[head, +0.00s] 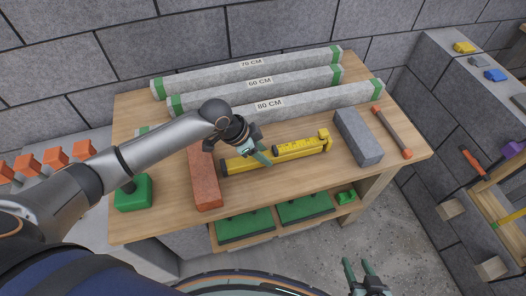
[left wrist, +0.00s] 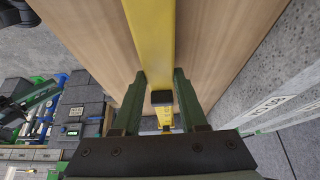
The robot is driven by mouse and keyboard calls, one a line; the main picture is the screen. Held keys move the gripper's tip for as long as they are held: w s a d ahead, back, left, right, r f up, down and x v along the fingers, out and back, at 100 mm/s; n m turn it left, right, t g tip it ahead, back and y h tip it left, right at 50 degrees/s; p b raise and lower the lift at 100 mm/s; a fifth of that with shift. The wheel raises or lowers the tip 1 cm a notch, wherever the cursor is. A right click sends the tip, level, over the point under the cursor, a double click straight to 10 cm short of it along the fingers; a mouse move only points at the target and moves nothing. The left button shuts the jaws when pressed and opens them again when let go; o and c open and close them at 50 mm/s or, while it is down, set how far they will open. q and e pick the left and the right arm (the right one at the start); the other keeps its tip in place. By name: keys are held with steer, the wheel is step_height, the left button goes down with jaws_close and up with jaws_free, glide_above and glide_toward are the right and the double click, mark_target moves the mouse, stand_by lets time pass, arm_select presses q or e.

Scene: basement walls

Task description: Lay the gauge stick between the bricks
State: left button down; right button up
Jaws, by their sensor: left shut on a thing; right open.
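The yellow gauge stick (head: 296,147) lies lengthwise between the red brick (head: 205,185) on the left and the grey brick (head: 359,140) on the right. Its left end is close to the red brick and its right end close to the grey one; I cannot tell whether either touches. My left gripper (head: 262,156) is shut on the stick left of its middle. The left wrist view shows the stick (left wrist: 151,25) running between the fingers (left wrist: 163,78). I cannot tell whether the stick rests on the bench. My right gripper (head: 366,278) is open and empty, in front of the bench.
Three concrete bars (head: 305,102) marked in centimetres lie along the bench's back. A tool with orange ends (head: 391,131) lies right of the grey brick. Green trays (head: 243,228) sit on the shelf below.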

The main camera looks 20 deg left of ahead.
arm_select(q)
steer(key=shift+f, duration=0.25)
stand_by(0.4)
jaws_free()
stand_by(0.8)
step_height(320, 180, up, 6)
steer(key=p, duration=0.7)
steer(key=shift+r, duration=1.5)
